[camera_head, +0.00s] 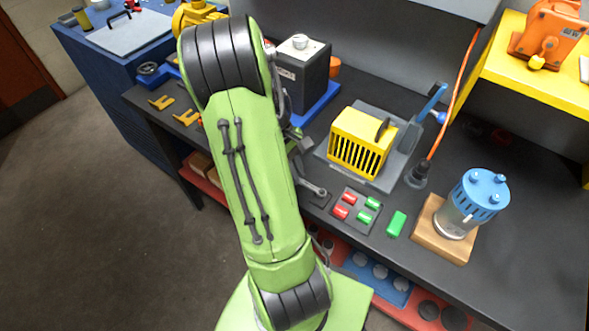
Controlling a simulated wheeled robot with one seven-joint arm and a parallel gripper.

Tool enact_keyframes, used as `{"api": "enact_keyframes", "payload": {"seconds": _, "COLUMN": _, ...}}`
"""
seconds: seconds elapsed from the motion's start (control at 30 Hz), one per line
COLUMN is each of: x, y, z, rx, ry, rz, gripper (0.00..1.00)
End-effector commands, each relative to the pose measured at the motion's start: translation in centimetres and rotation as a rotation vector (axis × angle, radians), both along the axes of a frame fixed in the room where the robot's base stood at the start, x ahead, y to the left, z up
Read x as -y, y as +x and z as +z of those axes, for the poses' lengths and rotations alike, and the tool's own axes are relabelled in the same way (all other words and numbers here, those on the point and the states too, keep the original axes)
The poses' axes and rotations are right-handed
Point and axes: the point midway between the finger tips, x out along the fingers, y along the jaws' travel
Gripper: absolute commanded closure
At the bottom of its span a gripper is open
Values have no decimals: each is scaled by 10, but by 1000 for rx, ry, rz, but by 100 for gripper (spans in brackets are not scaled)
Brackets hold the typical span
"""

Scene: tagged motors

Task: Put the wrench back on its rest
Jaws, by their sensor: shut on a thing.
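A grey metal wrench (311,184) shows just right of my green arm, over the front part of the dark bench. Its ring-like end is to the lower right, and its other end runs behind the arm. My gripper (296,140) is mostly hidden behind the arm; only a small grey part shows at the arm's right edge. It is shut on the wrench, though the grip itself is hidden. Two yellow forked holders (161,102) and (186,117) stand empty at the bench's left front; they look like a rest.
A yellow slotted motor (361,142) sits on a grey plate right of my arm. In front are a red and green button panel (355,210) and a green block (396,224). A blue-capped clear cylinder (472,204) stands on wood. A dark box (302,75) is behind the arm.

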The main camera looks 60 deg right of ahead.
Motion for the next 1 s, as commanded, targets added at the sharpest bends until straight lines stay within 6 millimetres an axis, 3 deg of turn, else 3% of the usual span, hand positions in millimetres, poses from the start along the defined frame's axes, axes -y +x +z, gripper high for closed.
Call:
{"api": "enact_keyframes", "payload": {"seconds": 0.33, "x": 0, "y": 0, "z": -8, "rx": -1, "ry": 0, "rz": 0, "gripper": 100}}
{"api": "enact_keyframes", "payload": {"seconds": 0.37, "x": 0, "y": 0, "z": -8, "rx": -1, "ry": 0, "rz": 0, "gripper": 84}}
{"api": "enact_keyframes", "payload": {"seconds": 0.53, "x": 0, "y": 0, "z": -8, "rx": 0, "ry": 0, "rz": 0, "gripper": 58}}
{"api": "enact_keyframes", "payload": {"seconds": 0.83, "x": 0, "y": 1, "z": -6, "rx": 0, "ry": -1, "rz": 0, "gripper": 57}}
{"api": "enact_keyframes", "payload": {"seconds": 1.0, "x": 3, "y": 12, "z": 24, "rx": 2, "ry": -4, "rz": 2, "gripper": 57}}
